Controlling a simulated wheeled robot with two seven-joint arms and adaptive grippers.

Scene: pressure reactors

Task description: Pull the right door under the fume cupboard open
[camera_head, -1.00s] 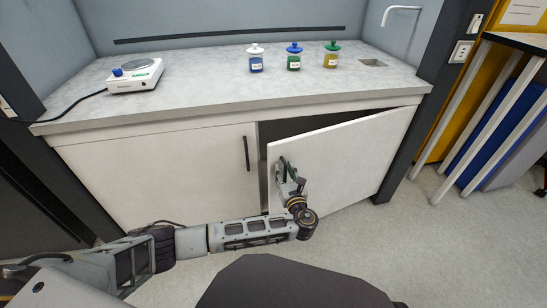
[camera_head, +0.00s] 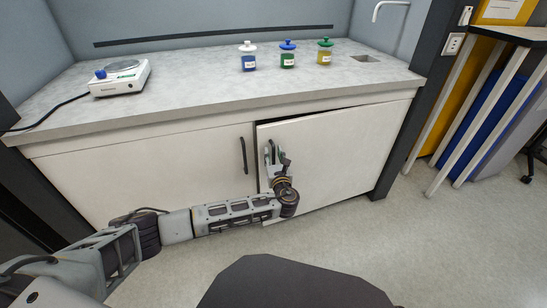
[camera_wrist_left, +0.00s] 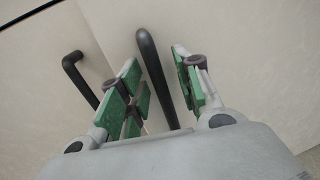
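The right door (camera_head: 340,150) under the fume cupboard is white and slightly ajar, with a thin dark gap along its top edge. The left door (camera_head: 150,175) is shut, with a black bar handle (camera_head: 243,155). My left gripper (camera_head: 271,153) is at the right door's handle near its left edge. In the left wrist view the black handle (camera_wrist_left: 152,65) of the right door stands between the green-padded fingers of my left gripper (camera_wrist_left: 160,85). The fingers are apart, with gaps visible beside the handle. My right gripper is out of view.
The worktop (camera_head: 200,95) holds a hotplate (camera_head: 120,77) and three jars with white, blue (camera_head: 287,55) and green lids. A dark post (camera_head: 405,130) stands right of the door. Floor (camera_head: 440,230) in front of the door is clear.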

